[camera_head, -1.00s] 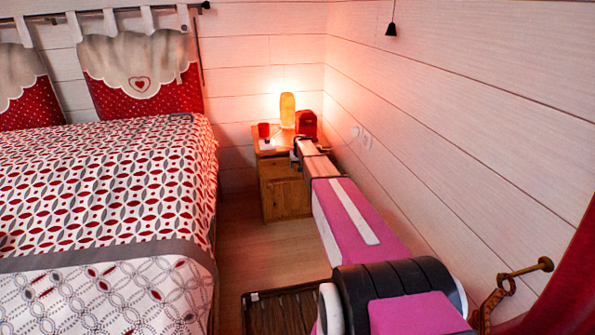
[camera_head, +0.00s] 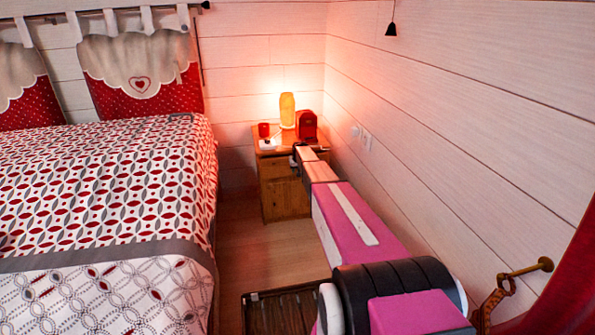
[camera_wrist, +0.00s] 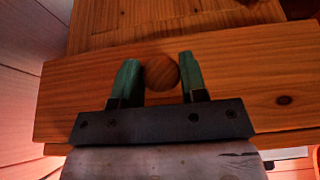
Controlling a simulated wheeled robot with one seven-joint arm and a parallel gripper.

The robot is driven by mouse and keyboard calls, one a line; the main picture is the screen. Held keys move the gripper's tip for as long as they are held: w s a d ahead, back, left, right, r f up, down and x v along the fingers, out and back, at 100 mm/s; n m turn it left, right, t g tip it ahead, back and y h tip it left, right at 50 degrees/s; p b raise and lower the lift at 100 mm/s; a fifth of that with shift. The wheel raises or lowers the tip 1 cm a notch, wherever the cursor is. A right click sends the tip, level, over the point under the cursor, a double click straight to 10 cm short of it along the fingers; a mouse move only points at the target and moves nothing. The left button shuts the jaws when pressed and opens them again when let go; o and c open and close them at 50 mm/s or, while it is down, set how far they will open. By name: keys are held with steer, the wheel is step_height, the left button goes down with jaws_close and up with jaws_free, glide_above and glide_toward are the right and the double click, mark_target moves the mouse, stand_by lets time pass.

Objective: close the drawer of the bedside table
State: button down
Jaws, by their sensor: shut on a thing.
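The wooden bedside table (camera_head: 286,201) stands against the back wall, right of the bed. Its drawer front (camera_wrist: 255,75) fills the middle of the wrist view, with a round wooden knob (camera_wrist: 160,73). My gripper (camera_wrist: 160,72) has its two green fingers on either side of the knob, shut on it. In the head view my arm hides much of the right of the table and the drawer front. I cannot tell from these frames how far the drawer stands out.
A lit lamp (camera_head: 288,110), a red cup (camera_head: 263,130) and a red box-like object (camera_head: 307,124) stand on the tabletop. The bed (camera_head: 110,190) is to the left, the white plank wall (camera_head: 460,130) to the right. Bare floor (camera_head: 250,250) lies between bed and arm.

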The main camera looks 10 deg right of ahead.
steer(key=w, duration=0.4)
steer(key=shift+w+r, duration=0.1)
steer(key=c, duration=0.7)
jaws_free()
steer(key=shift+o, duration=0.2)
steer(key=shift+s+r, duration=0.25)
steer(key=shift+r, duration=0.15)
steer(key=v, duration=0.9)
steer(key=shift+r, duration=0.4)
steer(key=shift+s, duration=0.1)
